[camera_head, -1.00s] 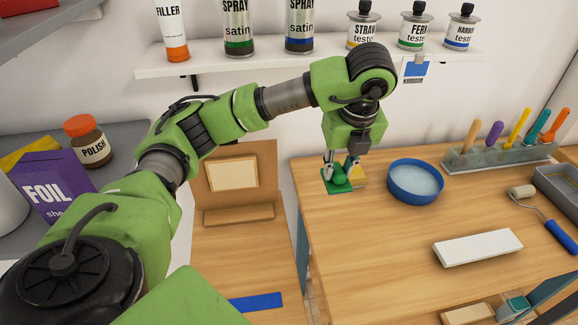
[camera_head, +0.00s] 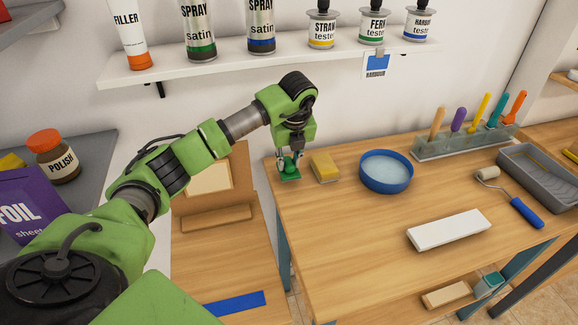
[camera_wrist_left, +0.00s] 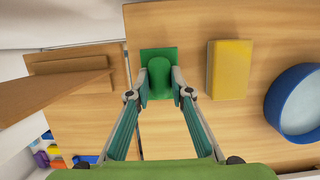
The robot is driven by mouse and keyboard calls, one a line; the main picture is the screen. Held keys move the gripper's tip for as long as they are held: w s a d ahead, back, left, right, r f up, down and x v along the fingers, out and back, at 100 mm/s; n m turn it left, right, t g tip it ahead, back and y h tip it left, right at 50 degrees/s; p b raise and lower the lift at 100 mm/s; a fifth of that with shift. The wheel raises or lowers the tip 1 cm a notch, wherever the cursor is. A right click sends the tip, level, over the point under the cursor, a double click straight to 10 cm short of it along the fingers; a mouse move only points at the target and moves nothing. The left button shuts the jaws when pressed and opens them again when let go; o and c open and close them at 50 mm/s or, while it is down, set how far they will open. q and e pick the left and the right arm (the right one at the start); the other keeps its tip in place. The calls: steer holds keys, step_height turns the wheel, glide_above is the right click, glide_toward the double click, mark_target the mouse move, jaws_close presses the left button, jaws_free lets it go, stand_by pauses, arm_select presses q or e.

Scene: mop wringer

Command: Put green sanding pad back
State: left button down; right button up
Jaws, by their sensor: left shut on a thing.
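The green sanding pad (camera_head: 289,172) is at the left back corner of the wooden workbench, at its left edge. It has a flat green base and a rounded green handle. My left gripper (camera_head: 289,163) points down over it, with its fingers closed on both sides of the handle. In the left wrist view the pad (camera_wrist_left: 158,53) shows between the fingertips of the left gripper (camera_wrist_left: 159,84). I cannot tell whether the pad rests on the bench or is just above it. My right gripper is not in view.
A yellow sponge-like block (camera_head: 325,167) lies just right of the pad, with a blue round dish (camera_head: 386,172) beyond it. A white block (camera_head: 449,230), a paint roller (camera_head: 511,198) and a tool rack (camera_head: 466,142) are further right. The bench front is clear.

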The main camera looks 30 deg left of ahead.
arm_select(q)
step_height(320, 180, down, 3)
steer(key=shift+r+p, duration=0.2)
steer(key=shift+p, duration=0.15)
steer(key=shift+f, duration=0.1)
steer(key=c, duration=1.8)
jaws_free()
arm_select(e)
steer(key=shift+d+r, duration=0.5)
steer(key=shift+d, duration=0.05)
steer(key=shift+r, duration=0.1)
arm_select(q)
steer(key=shift+d+r, duration=0.1)
steer(key=shift+r, duration=0.15)
steer(key=b+v, duration=0.2)
steer(key=v, duration=0.9)
steer(key=shift+s+r+b, duration=0.15)
steer(key=shift+r+b, duration=0.15)
steer(key=shift+r, duration=0.05)
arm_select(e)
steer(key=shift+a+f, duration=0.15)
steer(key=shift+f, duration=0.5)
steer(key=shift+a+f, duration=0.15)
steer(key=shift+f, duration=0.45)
